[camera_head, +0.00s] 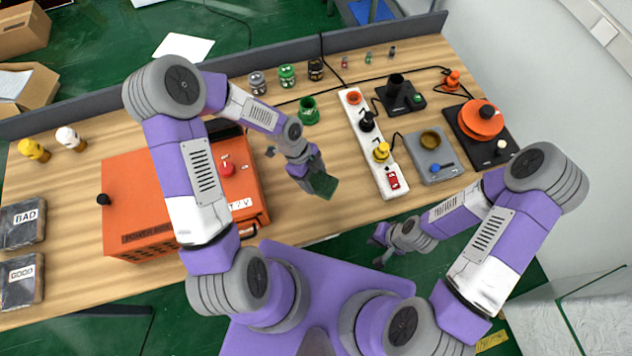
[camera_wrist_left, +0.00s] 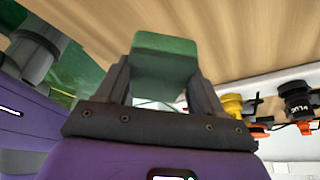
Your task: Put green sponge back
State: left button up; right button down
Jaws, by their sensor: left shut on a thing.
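The green sponge (camera_head: 325,187) is a dark green block held by my left gripper (camera_head: 317,180) above the front part of the wooden table. In the left wrist view the sponge (camera_wrist_left: 165,65) sits between the two fingers of my left gripper (camera_wrist_left: 160,85), which is shut on it. My right gripper (camera_head: 381,246) is low, in front of the table's front edge; it is small in the head view, and I cannot tell whether it is open or shut.
The orange power box (camera_head: 150,205) stands left of my left gripper. The white power strip (camera_head: 371,145) with plugs lies to the right. A green cup (camera_head: 309,111) and several small jars stand at the back. Pads marked BAD (camera_head: 22,222) and GOOD (camera_head: 20,282) lie far left.

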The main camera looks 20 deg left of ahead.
aim_at(314, 184)
pick_arm(q)
jog(key=shift+w+f, duration=0.1)
jog(key=shift+f, duration=2.6)
jog(key=shift+f+b, duration=0.2)
jog(key=shift+b, duration=0.1)
jog(key=o, duration=0.9)
jog(key=shift+o, duration=0.2)
jog(key=shift+r, duration=0.2)
jog(key=p+v, duration=0.1)
jog(key=v, duration=1.1)
